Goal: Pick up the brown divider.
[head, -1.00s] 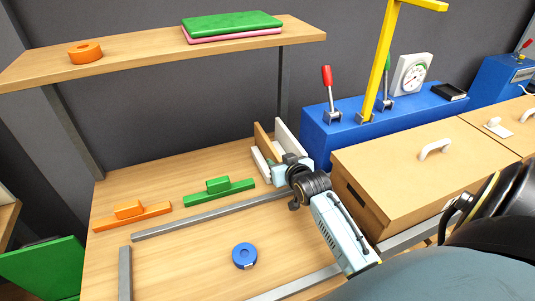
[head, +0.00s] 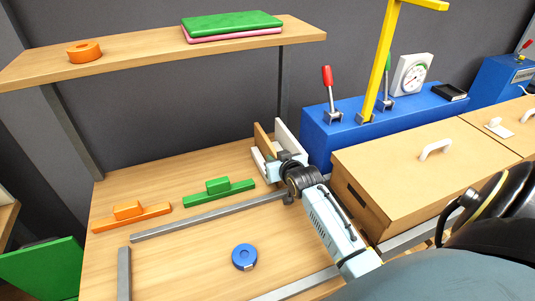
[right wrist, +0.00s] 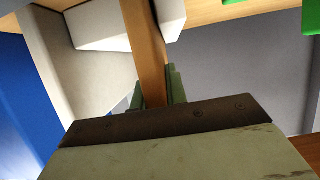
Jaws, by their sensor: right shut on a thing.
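The brown divider (head: 262,139) is a thin upright board standing in a white holder (head: 287,138) at the back of the table. My right gripper (head: 281,161) reaches in from the lower right and is shut on the divider. In the right wrist view the divider (right wrist: 147,45) runs between the two pale green fingers (right wrist: 155,88). White parts of the holder (right wrist: 103,25) show on both sides of it there. The divider's lower end is hidden, so I cannot tell whether it is lifted clear. My left gripper is out of view.
A blue block with levers (head: 330,137) and a cardboard box (head: 400,165) stand close on the right. A green handled bar (head: 225,192), an orange one (head: 130,215) and a blue tape roll (head: 244,256) lie on the table. A shelf (head: 140,57) hangs above.

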